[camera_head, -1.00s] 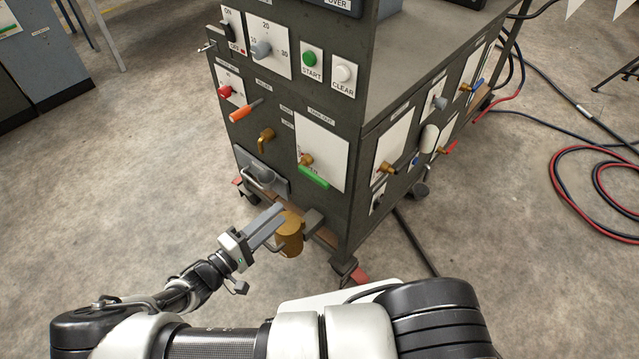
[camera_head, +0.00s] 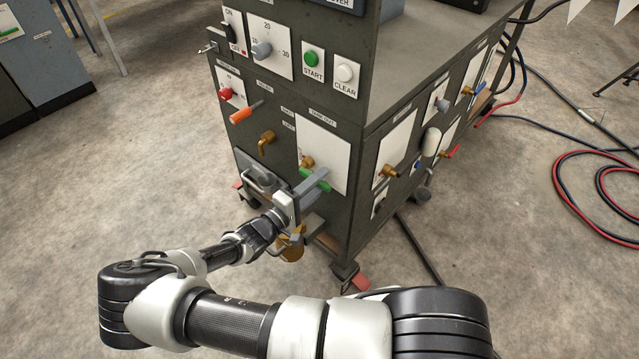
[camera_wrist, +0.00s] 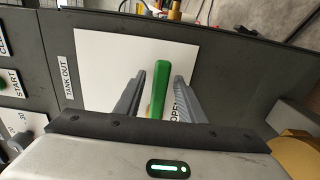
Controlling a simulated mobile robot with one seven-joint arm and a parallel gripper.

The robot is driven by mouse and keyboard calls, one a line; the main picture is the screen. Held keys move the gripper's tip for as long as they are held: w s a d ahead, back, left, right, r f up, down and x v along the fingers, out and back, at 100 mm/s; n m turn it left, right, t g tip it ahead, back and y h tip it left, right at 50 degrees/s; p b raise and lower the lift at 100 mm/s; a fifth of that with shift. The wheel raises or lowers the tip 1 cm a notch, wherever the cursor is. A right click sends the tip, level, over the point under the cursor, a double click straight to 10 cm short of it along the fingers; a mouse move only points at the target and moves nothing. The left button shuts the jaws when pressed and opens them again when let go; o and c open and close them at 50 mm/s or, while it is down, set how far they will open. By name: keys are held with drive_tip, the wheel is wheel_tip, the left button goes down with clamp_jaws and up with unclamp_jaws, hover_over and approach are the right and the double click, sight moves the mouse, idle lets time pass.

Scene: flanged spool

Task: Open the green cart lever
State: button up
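The green lever (camera_head: 309,177) belongs to a brass valve (camera_head: 306,162) on the white "TANK OUT" panel (camera_head: 335,148) low on the cart's front. In the wrist view the green handle (camera_wrist: 160,85) stands between the two grey fingers of my gripper (camera_wrist: 156,95), with gaps on both sides. The word "OPEN" shows on the panel beside the right finger. My gripper (camera_head: 315,184) is open at the lever in the head view, and its fingers partly cover the handle there.
A brass cylinder (camera_head: 291,247) hangs just below my gripper. A grey drawer-like handle plate (camera_head: 258,180) is left of it. An orange lever (camera_head: 246,111) and a brass elbow (camera_head: 267,138) sit above. Red and black hoses (camera_head: 570,190) lie on the floor at right.

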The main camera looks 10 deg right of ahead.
drive_tip(key=shift+w+d, duration=0.1)
clamp_jaws()
